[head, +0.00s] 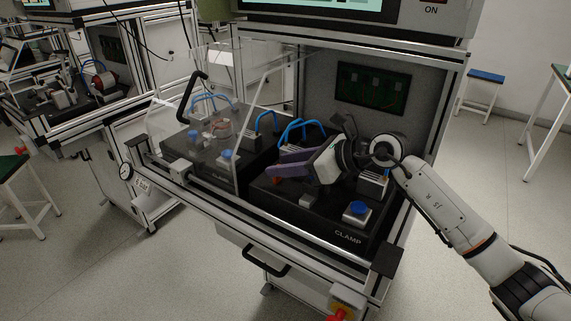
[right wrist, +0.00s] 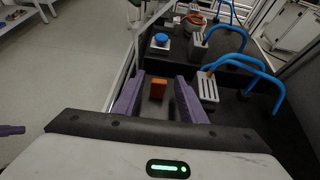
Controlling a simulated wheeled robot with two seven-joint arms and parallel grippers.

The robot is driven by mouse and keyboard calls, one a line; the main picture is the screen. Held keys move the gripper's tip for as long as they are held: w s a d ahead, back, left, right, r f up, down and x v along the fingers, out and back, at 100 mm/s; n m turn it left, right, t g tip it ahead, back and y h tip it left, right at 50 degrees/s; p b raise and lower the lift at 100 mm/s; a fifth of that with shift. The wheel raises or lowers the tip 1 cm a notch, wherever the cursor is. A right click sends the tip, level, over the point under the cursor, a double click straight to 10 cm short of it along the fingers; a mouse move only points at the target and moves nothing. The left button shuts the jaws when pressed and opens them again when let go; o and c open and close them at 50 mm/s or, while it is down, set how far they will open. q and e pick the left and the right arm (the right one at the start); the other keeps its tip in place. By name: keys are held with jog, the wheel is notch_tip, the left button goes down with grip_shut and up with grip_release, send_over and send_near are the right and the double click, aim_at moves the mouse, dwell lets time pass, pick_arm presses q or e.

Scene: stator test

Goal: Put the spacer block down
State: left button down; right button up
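The spacer block appears to be the small orange block (right wrist: 159,88), which stands on the black deck of the test station. It also shows in the head view as a small red-orange patch (head: 278,180), partly hidden by my fingers. My right gripper (head: 274,164) reaches in from the right with its purple fingers low over the deck. In the right wrist view its fingers (right wrist: 159,98) are spread, with the orange block between them and a gap on each side. A purple tip at the left edge of that view looks like part of my left gripper (right wrist: 12,130).
The deck labelled CLAMP (head: 348,238) carries a blue button (head: 357,208), a grey block (head: 306,201) and blue hoses (head: 300,127). A clear guard (head: 255,110) covers the left fixture. A frame rail (head: 270,225) borders the front.

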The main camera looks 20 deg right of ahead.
jog(key=b+v, duration=0.1)
jog(key=v, duration=1.1)
jog(key=shift+b, duration=0.4)
